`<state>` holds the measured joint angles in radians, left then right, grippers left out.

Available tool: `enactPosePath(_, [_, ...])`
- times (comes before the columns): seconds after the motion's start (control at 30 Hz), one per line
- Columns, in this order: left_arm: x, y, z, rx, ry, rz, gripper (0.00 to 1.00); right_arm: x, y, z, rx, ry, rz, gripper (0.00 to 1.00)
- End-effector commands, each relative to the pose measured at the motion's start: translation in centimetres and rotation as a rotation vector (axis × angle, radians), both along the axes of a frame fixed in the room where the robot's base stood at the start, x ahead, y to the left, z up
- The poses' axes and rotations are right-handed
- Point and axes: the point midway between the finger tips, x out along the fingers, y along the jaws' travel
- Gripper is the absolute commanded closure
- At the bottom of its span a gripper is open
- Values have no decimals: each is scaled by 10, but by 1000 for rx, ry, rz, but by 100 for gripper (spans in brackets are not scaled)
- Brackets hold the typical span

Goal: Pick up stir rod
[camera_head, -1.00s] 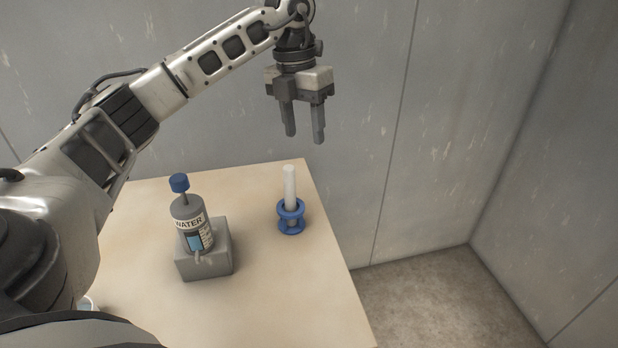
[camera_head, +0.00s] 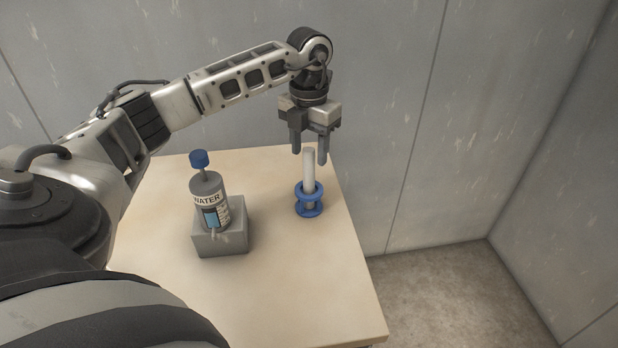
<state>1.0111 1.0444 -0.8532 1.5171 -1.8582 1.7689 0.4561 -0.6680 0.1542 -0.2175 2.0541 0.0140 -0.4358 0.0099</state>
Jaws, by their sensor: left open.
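The stir rod (camera_head: 309,171) is a white cylinder standing upright in a blue ringed holder (camera_head: 309,209) near the back right of the table. My left gripper (camera_head: 309,159) is open, with its fingers pointing down. Its fingertips show at the height of the rod's top in the picture, one on each side of it. I cannot tell whether they touch the rod or how far apart in depth they are. My right gripper is not in view.
A grey bottle labelled WATER (camera_head: 209,206) with a blue top stands on a grey block (camera_head: 222,241) to the left of the holder. The light wooden table (camera_head: 300,285) is clear in front. Grey walls stand behind and to the right.

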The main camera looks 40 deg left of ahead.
Motion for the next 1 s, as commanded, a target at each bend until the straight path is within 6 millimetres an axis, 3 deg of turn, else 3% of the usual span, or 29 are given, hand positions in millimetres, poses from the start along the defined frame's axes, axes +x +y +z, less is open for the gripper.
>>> enactPosePath(0.2, [-3, -1, -29, 1, 2, 0, 52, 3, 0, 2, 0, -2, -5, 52])
enactPosePath(0.47, [-2, -1, -34, 0, 0, 0, 52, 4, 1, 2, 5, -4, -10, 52])
enactPosePath(0.5, [-2, -1, -34, 0, 0, 0, 54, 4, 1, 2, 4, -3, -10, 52])
enactPosePath(0.67, [-2, -2, -33, 0, 0, 0, 99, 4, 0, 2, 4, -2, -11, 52])
enactPosePath(1.0, [-2, -2, -29, 0, -2, 0, 100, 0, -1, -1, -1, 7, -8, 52])
